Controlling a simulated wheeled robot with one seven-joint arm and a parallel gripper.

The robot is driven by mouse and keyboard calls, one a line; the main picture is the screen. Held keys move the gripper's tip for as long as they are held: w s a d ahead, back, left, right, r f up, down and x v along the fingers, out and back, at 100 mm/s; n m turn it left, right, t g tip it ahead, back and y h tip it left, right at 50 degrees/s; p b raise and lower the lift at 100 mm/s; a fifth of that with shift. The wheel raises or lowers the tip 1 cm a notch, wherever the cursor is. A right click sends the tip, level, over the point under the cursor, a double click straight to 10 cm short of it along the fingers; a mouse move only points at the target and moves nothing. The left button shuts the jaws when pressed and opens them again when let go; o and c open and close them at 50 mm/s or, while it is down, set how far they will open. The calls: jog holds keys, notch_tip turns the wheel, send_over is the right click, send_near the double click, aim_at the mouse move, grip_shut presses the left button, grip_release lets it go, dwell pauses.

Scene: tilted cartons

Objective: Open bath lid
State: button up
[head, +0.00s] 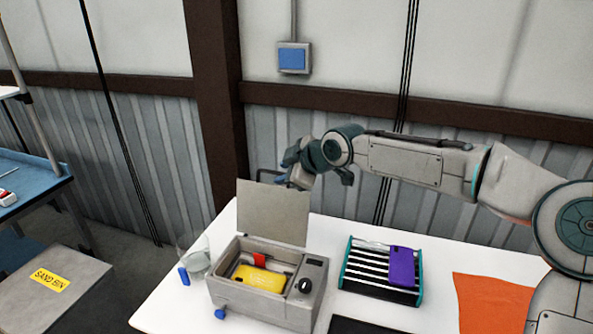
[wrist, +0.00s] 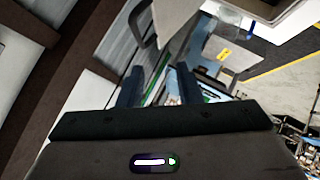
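The bath is a grey box (head: 225,293) on the white table, with a yellow item (head: 259,279) and a red item (head: 259,259) in its basin. Its flat grey lid (head: 272,213) stands about upright at the back edge, so the basin is uncovered. A dark loop handle (head: 266,176) shows at the lid's top; the lid also shows in the wrist view (wrist: 183,30). My gripper (head: 284,178) is behind and just above the lid's top edge. In the wrist view its two dark fingers (wrist: 158,85) are apart with nothing seen between them. Contact with the lid cannot be told.
A striped rack (head: 378,288) with a purple item (head: 402,266) stands right of the bath. A clear glass (head: 196,262) stands at its left. An orange mat (head: 493,303) lies at the right. The corrugated wall (head: 400,185) is close behind the table. A sand bin (head: 50,290) stands lower left.

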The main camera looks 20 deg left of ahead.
jog(key=shift+b+v, duration=0.4)
jog(key=shift+v, duration=2.1)
